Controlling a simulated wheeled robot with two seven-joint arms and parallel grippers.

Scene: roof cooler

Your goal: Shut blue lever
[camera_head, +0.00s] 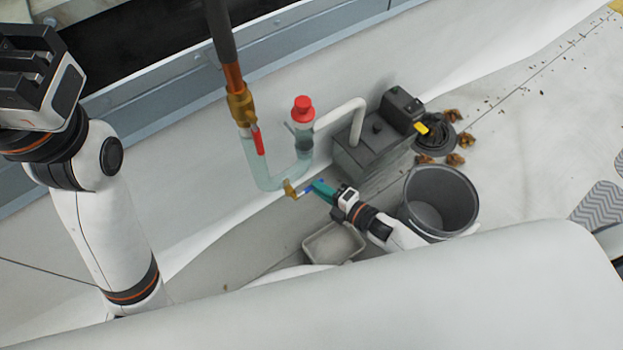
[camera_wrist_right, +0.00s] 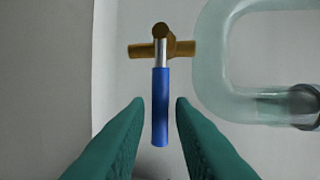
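The blue lever (camera_wrist_right: 160,108) shows in the right wrist view, sleeved in blue on a metal stem from a brass valve (camera_wrist_right: 160,48). The lever's free end lies between the two green fingertips of my right gripper (camera_wrist_right: 160,102), with a gap on each side. In the head view the brass valve (camera_head: 290,188) sits at the lower end of the clear U-shaped pipe, and my right gripper (camera_head: 320,190) is at the lever, most of which is hidden by the fingers. My left gripper (camera_head: 35,75) is raised at the upper left; its fingers are not clear.
A clear U-pipe (camera_head: 262,180) with a red cap (camera_head: 302,108) and a red lever (camera_head: 258,141) stands above the valve. A grey pump box (camera_head: 370,150), a bucket (camera_head: 440,200) and a shallow tray (camera_head: 334,243) are close to my right arm.

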